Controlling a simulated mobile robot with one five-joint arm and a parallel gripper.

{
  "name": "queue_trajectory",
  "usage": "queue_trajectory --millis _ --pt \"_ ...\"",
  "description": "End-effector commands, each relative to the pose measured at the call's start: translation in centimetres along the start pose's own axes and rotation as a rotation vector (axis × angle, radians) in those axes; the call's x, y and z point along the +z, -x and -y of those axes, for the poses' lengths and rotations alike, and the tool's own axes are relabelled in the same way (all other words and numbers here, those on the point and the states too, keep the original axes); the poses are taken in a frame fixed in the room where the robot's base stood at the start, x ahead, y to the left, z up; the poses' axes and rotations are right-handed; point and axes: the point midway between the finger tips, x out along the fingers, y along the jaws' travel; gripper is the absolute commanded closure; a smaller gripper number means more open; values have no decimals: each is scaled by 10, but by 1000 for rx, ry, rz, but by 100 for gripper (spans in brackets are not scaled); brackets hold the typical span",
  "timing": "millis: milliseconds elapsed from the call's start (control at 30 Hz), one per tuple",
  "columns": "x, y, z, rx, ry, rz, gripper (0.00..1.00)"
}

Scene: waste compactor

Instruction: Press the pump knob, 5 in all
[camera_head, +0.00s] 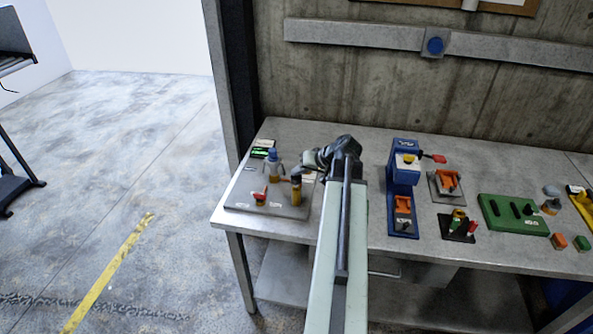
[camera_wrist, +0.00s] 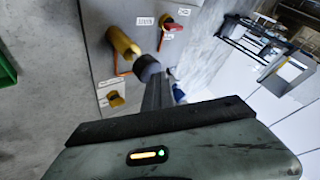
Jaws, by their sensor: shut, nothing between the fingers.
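The pump is an upright yellow-brown cylinder (camera_head: 296,195) with a dark knob (camera_head: 296,179) on top, on a grey plate (camera_head: 240,209) at the table's left end. In the wrist view the yellow cylinder (camera_wrist: 122,42) shows with its round dark knob (camera_wrist: 147,66) toward the camera. My gripper (camera_head: 302,170) reaches in from the right, close to the knob. In the wrist view its shut fingers (camera_wrist: 152,88) overlap the knob's lower edge. I cannot tell whether they touch it. Nothing is held.
A blue-capped bottle (camera_head: 273,165) and a red-handled valve (camera_head: 260,197) stand close by on the same plate. A blue press (camera_head: 403,180), an orange fixture (camera_head: 446,182) and a green block (camera_head: 513,214) stand farther right. A concrete wall (camera_head: 340,80) rises behind the table.

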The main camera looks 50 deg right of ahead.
Motion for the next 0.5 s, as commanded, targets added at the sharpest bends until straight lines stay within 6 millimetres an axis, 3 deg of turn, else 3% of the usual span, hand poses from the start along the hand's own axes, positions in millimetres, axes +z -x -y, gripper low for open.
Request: queue_trajectory --millis 500 --pt "-16 21 15 1 0 -1 100"
